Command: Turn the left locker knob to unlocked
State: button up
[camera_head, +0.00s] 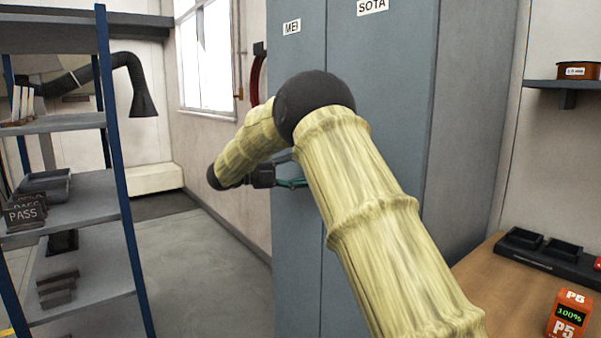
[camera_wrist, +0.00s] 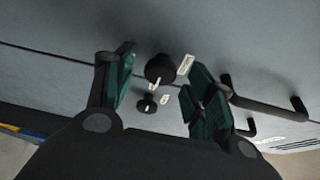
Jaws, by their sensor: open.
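The blue-grey locker has a left door marked MEI (camera_head: 292,27) and a right door marked SOTA (camera_head: 373,6). In the wrist view a larger round black knob (camera_wrist: 160,68) with a white pointer mark stands between my open fingers. A smaller black knob (camera_wrist: 147,104) with a white mark sits just below it in the picture. Small white labels (camera_wrist: 185,65) lie beside the knobs, their text too small to read. My gripper (camera_wrist: 158,78) is open around the larger knob without visible contact. In the head view my gripper (camera_head: 291,183) is at the left door, and my arm hides the knobs.
A black bar handle (camera_wrist: 268,103) sticks out close to the right finger in the wrist view. A blue-post shelf rack (camera_head: 115,150) stands at left, a wooden bench (camera_head: 500,290) at right. The floor (camera_head: 210,270) between rack and locker is clear.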

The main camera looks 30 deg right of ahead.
jog(key=v, duration=1.1)
jog(key=shift+a, duration=0.25)
jog(key=shift+w, duration=0.1)
